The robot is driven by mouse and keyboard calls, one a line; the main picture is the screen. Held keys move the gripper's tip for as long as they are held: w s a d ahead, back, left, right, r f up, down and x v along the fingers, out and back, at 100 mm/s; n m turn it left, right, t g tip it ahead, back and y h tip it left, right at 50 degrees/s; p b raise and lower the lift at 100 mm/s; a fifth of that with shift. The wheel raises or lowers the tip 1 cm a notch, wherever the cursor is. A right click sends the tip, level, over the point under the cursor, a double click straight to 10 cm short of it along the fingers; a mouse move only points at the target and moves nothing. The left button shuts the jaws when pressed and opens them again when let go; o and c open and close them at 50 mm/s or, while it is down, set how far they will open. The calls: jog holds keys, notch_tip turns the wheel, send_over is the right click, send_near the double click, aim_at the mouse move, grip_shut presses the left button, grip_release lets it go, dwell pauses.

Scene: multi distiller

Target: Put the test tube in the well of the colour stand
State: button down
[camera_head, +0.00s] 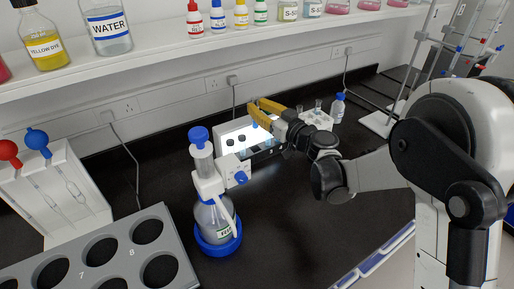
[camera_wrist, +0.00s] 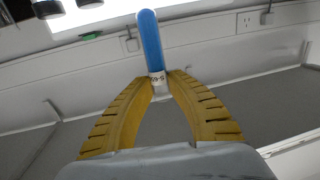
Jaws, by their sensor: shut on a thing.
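My gripper (camera_head: 259,109) is shut on a test tube with blue content (camera_wrist: 151,42). The tube shows in the wrist view between the yellow fingertips (camera_wrist: 158,80), gripped at a white label near one end. In the head view only a small blue bit of it shows below the fingers. The colour stand appears to be the white box with a brightly lit panel (camera_head: 232,130) behind the bottle, beneath and beside my gripper. Part of a lit panel (camera_wrist: 112,12) shows at the top of the wrist view. I cannot tell which well the tube is over.
A wash bottle with blue base (camera_head: 218,222) stands in front of the stand. A grey rack with round holes (camera_head: 180,240) is at lower left, a pipette holder (camera_head: 60,215) behind it. A small white rack (camera_head: 318,118) and a bottle (camera_head: 338,108) stand right of the gripper.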

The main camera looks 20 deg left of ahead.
aim_at(251, 134)
notch_tip(251, 134, down, 13)
jog(key=b, duration=0.4)
jog(key=c, duration=1.7)
grip_release()
jog(key=shift+f+b, duration=0.15)
jog(key=shift+b, duration=0.15)
jog(key=shift+o, duration=0.2)
